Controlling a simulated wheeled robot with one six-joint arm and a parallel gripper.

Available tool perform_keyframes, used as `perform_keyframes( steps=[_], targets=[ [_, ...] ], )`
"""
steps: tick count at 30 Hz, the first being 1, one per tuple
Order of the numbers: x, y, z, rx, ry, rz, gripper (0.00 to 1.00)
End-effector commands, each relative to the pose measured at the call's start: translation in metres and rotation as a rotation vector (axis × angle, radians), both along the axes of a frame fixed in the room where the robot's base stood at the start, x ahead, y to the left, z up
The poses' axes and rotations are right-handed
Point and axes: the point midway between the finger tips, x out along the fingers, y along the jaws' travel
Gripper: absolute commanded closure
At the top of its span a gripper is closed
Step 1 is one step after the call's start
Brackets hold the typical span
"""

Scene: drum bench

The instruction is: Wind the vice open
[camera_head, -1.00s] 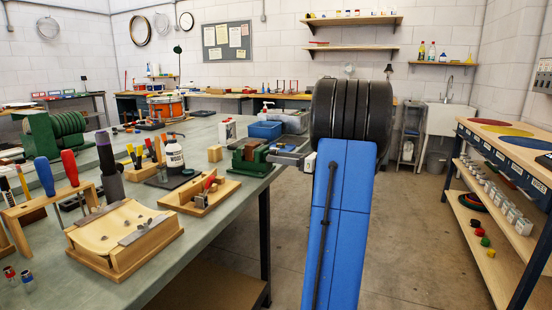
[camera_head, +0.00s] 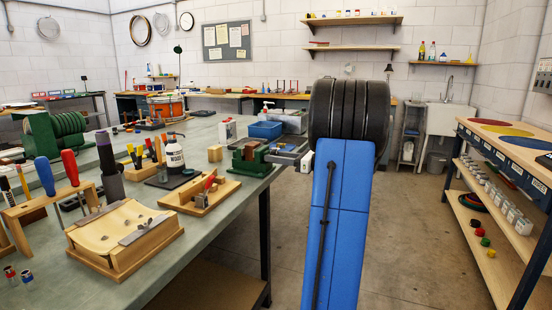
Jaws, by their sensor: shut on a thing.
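The green vice (camera_head: 250,158) stands at the right edge of the grey-green bench, in the middle of the head view. A wooden block sits at its top, by the jaws. My gripper (camera_head: 286,157) is at the vice's right end, shut on the vice handle there. The handle itself is mostly hidden by the gripper and is too small to make out. My blue arm link and black joint stand just right of the gripper and hide what is behind them.
A shelf rack (camera_head: 500,150) stands at the right. The floor (camera_head: 410,235) between bench and rack is clear.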

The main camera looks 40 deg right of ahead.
Motion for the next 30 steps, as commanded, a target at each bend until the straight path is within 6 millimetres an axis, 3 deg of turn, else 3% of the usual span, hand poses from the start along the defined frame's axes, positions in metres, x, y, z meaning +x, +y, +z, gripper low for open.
perform_keyframes(
  steps=[11, 12, 14, 24, 30],
  targets=[
    [0.0, 0.0, 0.0, -0.038, -0.016, 0.0, 0.83],
    [0.0, 0.0, 0.0, -0.038, -0.016, 0.0, 0.56],
    [0.0, 0.0, 0.0, -0.038, -0.016, 0.0, 0.42],
    [-0.002, -0.001, 0.0, -0.038, -0.016, -0.001, 0.42],
    [-0.02, -0.01, 0.0, -0.038, -0.016, -0.004, 0.42]
  ],
)
